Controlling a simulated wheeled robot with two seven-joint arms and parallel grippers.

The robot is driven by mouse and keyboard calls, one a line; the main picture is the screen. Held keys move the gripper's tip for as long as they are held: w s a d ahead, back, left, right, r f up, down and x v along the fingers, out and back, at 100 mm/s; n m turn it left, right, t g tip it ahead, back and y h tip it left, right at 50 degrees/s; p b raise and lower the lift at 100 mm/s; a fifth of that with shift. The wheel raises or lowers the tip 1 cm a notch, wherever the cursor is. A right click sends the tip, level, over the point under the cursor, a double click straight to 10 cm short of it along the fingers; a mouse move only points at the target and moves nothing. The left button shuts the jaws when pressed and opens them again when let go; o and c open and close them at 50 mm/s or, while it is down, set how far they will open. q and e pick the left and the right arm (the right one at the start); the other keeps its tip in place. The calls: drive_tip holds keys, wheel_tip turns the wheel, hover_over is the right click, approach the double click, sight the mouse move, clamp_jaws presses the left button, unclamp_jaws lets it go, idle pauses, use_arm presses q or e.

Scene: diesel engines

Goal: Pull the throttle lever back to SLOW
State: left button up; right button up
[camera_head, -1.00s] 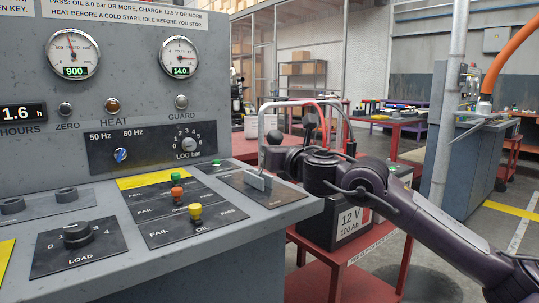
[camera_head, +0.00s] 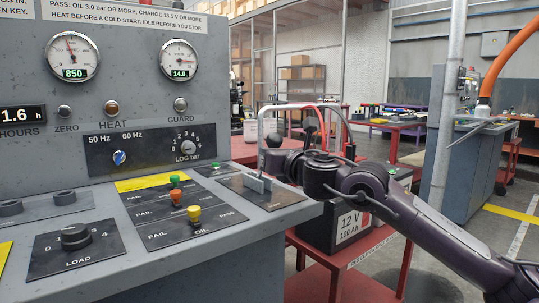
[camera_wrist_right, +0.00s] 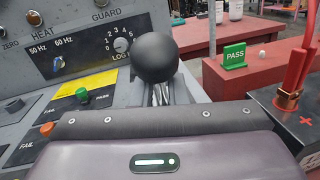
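The throttle lever has a black ball knob (camera_head: 274,138), and its dark plate (camera_head: 275,197) lies at the right end of the sloped console. In the right wrist view the knob (camera_wrist_right: 155,57) stands close in front of my gripper body, with grey metal below it. My right gripper (camera_head: 268,172) is low at the lever, beside and below the knob. Its fingers are largely hidden, so I cannot tell whether they are shut on the lever. The speed gauge (camera_head: 73,57) reads 850. My left gripper is not in view.
A red cart (camera_head: 335,262) carries a 12 V battery (camera_head: 340,228) under my right arm. In the wrist view a green PASS sign (camera_wrist_right: 234,57) and red clamp (camera_wrist_right: 292,80) stand at right.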

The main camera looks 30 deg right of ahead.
drive_tip(key=o, duration=0.7)
drive_tip(key=shift+s+d+r, duration=0.35)
drive_tip(key=shift+r, duration=0.3)
drive_tip(key=shift+o, duration=0.3)
drive_tip(key=shift+s+a+f, duration=0.1)
drive_tip(key=shift+a, duration=0.05)
drive_tip(key=shift+f, duration=0.15)
drive_tip(key=shift+s, duration=0.2)
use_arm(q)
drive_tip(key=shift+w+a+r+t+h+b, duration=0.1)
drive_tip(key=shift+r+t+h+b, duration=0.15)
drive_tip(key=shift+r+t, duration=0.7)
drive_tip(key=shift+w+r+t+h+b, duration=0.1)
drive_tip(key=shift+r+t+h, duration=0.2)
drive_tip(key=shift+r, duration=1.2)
use_arm(e)
drive_tip(key=s, duration=0.7)
drive_tip(key=shift+a, duration=0.35)
drive_tip(key=shift+s+f, duration=0.1)
